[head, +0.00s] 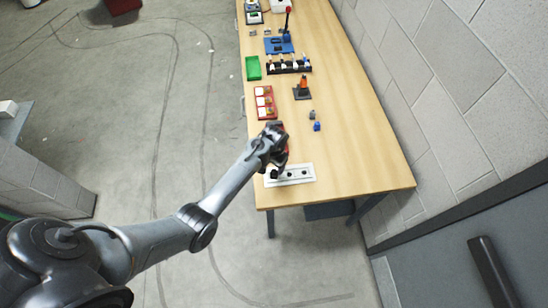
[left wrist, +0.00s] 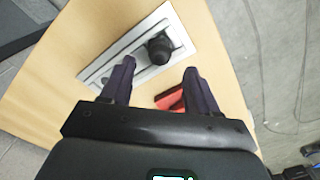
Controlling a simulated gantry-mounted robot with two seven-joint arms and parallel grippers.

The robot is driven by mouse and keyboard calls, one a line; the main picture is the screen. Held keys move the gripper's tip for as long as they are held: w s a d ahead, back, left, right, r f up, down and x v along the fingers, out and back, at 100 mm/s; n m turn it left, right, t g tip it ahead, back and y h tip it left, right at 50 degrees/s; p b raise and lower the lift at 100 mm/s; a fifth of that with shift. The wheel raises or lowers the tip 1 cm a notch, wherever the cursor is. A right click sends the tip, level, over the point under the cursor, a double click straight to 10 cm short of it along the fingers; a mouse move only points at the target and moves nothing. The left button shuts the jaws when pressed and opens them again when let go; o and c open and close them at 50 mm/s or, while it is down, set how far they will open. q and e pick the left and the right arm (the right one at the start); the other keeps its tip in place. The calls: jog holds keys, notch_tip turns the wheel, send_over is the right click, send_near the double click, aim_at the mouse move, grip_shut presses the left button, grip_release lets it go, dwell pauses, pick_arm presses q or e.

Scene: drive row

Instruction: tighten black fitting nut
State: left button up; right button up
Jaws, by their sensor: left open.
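A black fitting nut (left wrist: 158,48) stands up from a white plate (left wrist: 122,62) in the left wrist view. The plate (head: 300,174) lies near the front end of the wooden table in the head view, with several dark spots along it. My left gripper (left wrist: 160,70) is open and empty. Its two dark fingers point toward the nut, with the nut's image in the gap at their tips. I cannot tell whether either finger touches it. In the head view my left gripper (head: 279,163) is over the left end of the plate and hides part of it. My right gripper is not in view.
A red object (left wrist: 172,98) lies beside the plate, partly behind my fingers. Farther up the table (head: 362,165) are a red tray (head: 264,103), a green box (head: 253,68), a black stand with an orange top (head: 303,88) and small blue pieces (head: 317,127). The table's right front is clear.

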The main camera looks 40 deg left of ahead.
aim_at(274, 171)
pick_arm(q)
notch_tip(274, 171, up, 6)
jog(key=shift+r, duration=0.2)
dwell(0.3)
